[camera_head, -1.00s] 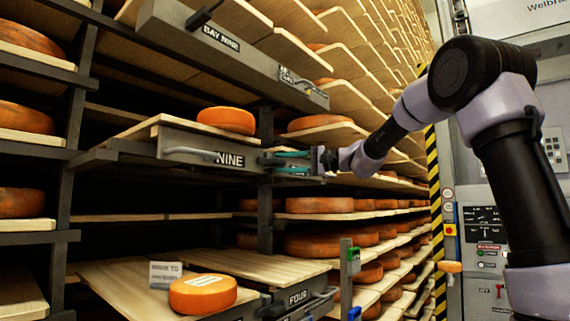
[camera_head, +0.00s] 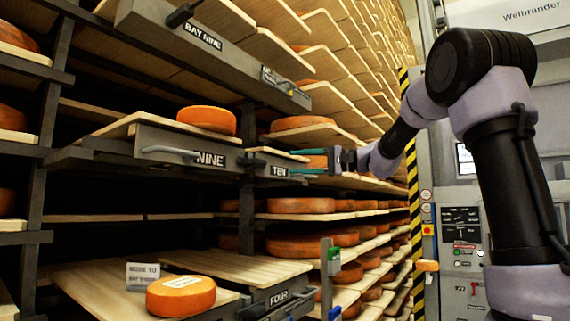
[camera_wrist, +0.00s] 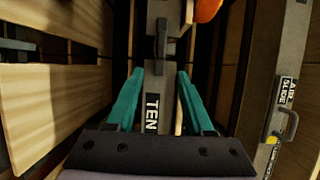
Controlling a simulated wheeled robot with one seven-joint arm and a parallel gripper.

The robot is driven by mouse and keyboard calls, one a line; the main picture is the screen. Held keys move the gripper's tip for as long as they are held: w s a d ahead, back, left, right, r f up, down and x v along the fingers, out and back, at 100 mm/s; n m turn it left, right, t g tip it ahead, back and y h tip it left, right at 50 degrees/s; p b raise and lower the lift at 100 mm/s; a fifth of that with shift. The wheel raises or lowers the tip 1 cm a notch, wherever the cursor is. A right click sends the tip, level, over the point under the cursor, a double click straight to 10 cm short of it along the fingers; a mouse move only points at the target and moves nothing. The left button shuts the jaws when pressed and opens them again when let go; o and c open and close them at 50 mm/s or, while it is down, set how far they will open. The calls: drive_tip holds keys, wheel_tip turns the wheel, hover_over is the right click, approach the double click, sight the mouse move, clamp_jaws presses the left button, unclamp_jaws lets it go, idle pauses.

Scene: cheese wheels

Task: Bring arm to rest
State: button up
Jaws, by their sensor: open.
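My gripper (camera_head: 312,161) is open and empty in the head view, in front of the shelf front labelled TEN (camera_head: 279,171). In the wrist view its two teal fingers (camera_wrist: 158,85) stand apart, with the TEN label (camera_wrist: 152,113) and a dark handle (camera_wrist: 161,40) showing between and beyond them. I cannot tell from the pictures whether a finger touches the shelf front. My arm (camera_head: 465,90) reaches in from the right, bent at the elbow.
An orange cheese wheel (camera_head: 206,120) sits on the pulled-out board labelled NINE (camera_head: 210,160). A labelled wheel (camera_head: 181,295) lies on the lower board beside a small sign (camera_head: 142,276). A BAY NINE beam (camera_head: 200,40) runs above. A control panel (camera_head: 463,235) stands right.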

drive_tip(key=shift+s+d, duration=0.15)
drive_tip(key=shift+d, duration=0.2)
drive_tip(key=s+d+f+h, duration=0.2)
drive_tip(key=s+f+h, duration=0.5)
drive_tip(key=s+f, duration=0.5)
drive_tip(key=s+d+f+m+t+h, duration=0.1)
drive_tip(key=s+d+f+t+h, duration=0.1)
drive_tip(key=s+d+f+h, duration=0.6)
drive_tip(key=s+d+f, duration=0.3)
drive_tip(key=s+d, duration=0.2)
drive_tip(key=shift+s+f+t, duration=0.2)
drive_tip(key=shift+s+t, duration=0.1)
drive_tip(key=shift+d, duration=0.1)
